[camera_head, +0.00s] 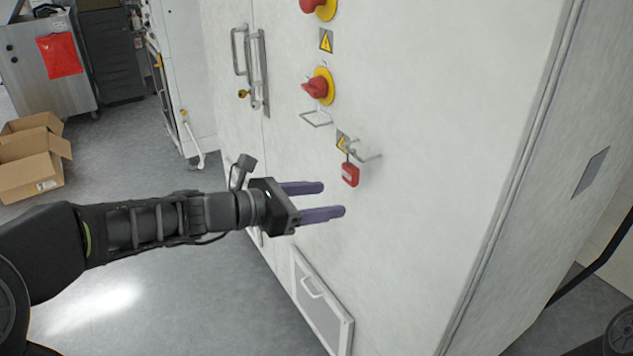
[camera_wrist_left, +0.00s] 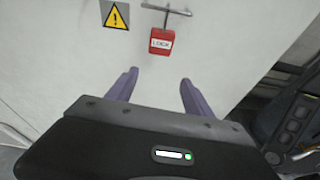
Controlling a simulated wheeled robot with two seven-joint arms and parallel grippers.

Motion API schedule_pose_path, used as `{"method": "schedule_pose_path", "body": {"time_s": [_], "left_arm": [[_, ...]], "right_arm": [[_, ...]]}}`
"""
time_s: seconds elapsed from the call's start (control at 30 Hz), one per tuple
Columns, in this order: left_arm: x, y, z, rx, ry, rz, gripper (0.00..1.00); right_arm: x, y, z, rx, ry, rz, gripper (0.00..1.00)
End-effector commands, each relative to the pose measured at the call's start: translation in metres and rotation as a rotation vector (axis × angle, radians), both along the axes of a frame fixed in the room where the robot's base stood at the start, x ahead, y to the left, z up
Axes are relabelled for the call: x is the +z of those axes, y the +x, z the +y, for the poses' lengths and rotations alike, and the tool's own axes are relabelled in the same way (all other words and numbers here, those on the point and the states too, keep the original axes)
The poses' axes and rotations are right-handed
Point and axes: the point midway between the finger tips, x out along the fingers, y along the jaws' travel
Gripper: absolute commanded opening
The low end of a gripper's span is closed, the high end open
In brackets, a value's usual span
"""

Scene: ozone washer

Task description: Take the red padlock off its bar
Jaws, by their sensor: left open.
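The red padlock (camera_head: 350,174) hangs by its shackle from a thin metal bar (camera_head: 366,157) that sticks out of the white cabinet's face. In the left wrist view the padlock (camera_wrist_left: 162,41) shows a white label reading LOCK, below the bar (camera_wrist_left: 167,11). My left gripper (camera_head: 334,200) is open and empty, its purple fingers pointing at the cabinet. It is a little below and left of the padlock in the head view, apart from it. In the wrist view the padlock is beyond the fingertips (camera_wrist_left: 158,78), between them sideways. My right gripper is not in view.
The white cabinet (camera_head: 440,130) carries red and yellow rotary switches (camera_head: 318,87), a wire bracket (camera_head: 316,118) and warning labels (camera_head: 326,41). Door handles (camera_head: 256,65) are at its left. A vent panel (camera_head: 322,300) is low down. Cardboard boxes (camera_head: 32,160) lie far left; floor between is clear.

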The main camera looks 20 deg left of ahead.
Motion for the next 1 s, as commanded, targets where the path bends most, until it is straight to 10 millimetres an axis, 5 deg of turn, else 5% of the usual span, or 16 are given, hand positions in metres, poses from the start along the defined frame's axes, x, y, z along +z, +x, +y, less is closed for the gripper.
{"method": "schedule_pose_path", "body": {"time_s": [0.1,0.2,0.67,1.0], "left_arm": [[0.039,-0.001,0.005,0.026,-0.084,-0.045,0.6],[0.051,-0.001,0.007,0.033,-0.117,-0.057,0.6],[0.051,0.003,0.003,0.032,-0.12,-0.058,0.6],[0.044,0.037,-0.026,0.031,-0.12,-0.056,0.6]], "right_arm": [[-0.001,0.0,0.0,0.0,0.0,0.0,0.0],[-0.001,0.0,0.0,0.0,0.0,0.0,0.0],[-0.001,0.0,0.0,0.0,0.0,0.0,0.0],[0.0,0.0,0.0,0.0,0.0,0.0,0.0]]}}
